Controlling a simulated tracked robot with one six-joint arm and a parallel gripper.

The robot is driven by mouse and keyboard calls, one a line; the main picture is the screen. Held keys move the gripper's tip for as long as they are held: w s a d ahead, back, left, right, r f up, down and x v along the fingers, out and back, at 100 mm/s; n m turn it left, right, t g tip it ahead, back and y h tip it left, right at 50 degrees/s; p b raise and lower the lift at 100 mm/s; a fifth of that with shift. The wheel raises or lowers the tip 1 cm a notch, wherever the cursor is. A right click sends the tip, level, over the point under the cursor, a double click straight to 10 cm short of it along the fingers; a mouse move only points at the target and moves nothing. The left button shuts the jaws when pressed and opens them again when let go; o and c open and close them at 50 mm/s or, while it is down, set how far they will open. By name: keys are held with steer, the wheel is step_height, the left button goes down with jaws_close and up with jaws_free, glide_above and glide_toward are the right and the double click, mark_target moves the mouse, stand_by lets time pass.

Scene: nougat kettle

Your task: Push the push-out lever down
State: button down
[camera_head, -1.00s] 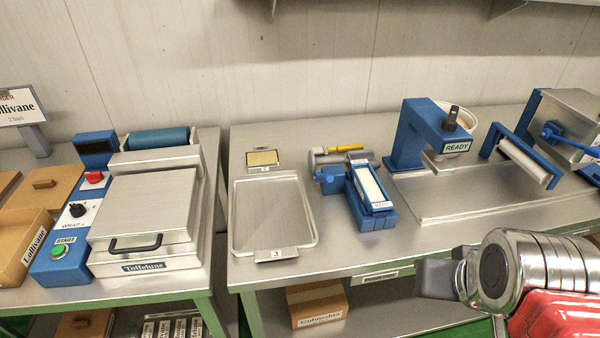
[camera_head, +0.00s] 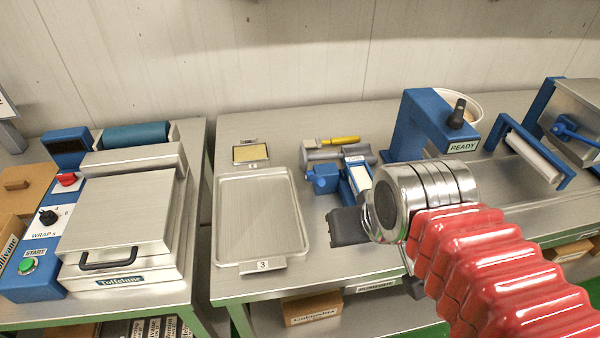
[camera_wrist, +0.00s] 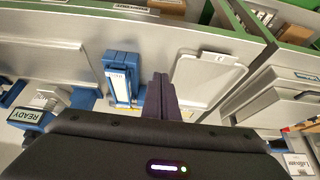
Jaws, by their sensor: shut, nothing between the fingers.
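Several parts look like handles; no label lets me tell which is the push-out lever. A blue device (camera_head: 323,179) with a grey cylinder and a pale labelled strip stands mid-table, partly hidden by my arm; it also shows in the wrist view (camera_wrist: 118,75). A blue lever (camera_head: 573,133) sits on the steel machine at the far right. My gripper (camera_head: 347,226) is shut and empty, in front of the blue device in the head view. In the wrist view its fingers (camera_wrist: 160,97) point between that device and the tray.
A steel tray (camera_head: 262,215) marked 3 lies left of my gripper. A white roller (camera_head: 533,157) on a blue frame stands right of the kettle. The wrapping machine (camera_head: 125,210) is on the separate left table. A gap divides the tables.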

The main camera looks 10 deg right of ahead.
steer(key=shift+w, duration=0.3)
steer(key=w+r+m+g, duration=0.3)
steer(key=w+m+g, duration=0.2)
steer(key=w, duration=1.7)
steer(key=shift+a+r+m+g+y, duration=0.15)
steer(key=shift+a+m+g+y, duration=0.2)
steer(key=shift+g, duration=0.45)
